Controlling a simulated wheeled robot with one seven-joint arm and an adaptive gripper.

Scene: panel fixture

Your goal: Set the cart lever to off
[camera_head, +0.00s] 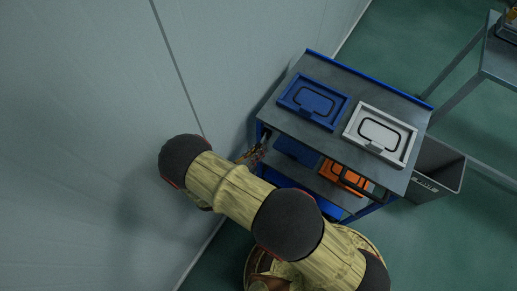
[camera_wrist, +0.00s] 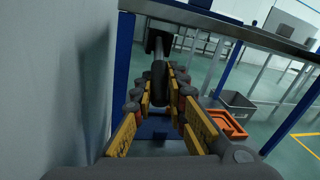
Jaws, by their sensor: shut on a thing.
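The cart (camera_head: 303,132) has a grey top and a blue frame; it stands beside the wall. Its lever (camera_wrist: 158,72) is a dark bar below a dark block under the cart's top edge, in the middle of the wrist view. My gripper (camera_wrist: 164,88) has its yellow-sided fingers on both sides of the lever and is shut on it. In the head view my gripper (camera_head: 252,156) is at the cart's left end, and my arm and fingers largely hide the lever. I see no readable off mark.
A blue tray (camera_head: 314,101) and a white tray (camera_head: 381,134) lie on the cart top. An orange tray (camera_head: 342,177) is on the shelf below. A grey bin (camera_head: 437,168) stands right of the cart. The wall (camera_head: 90,120) is close on the left.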

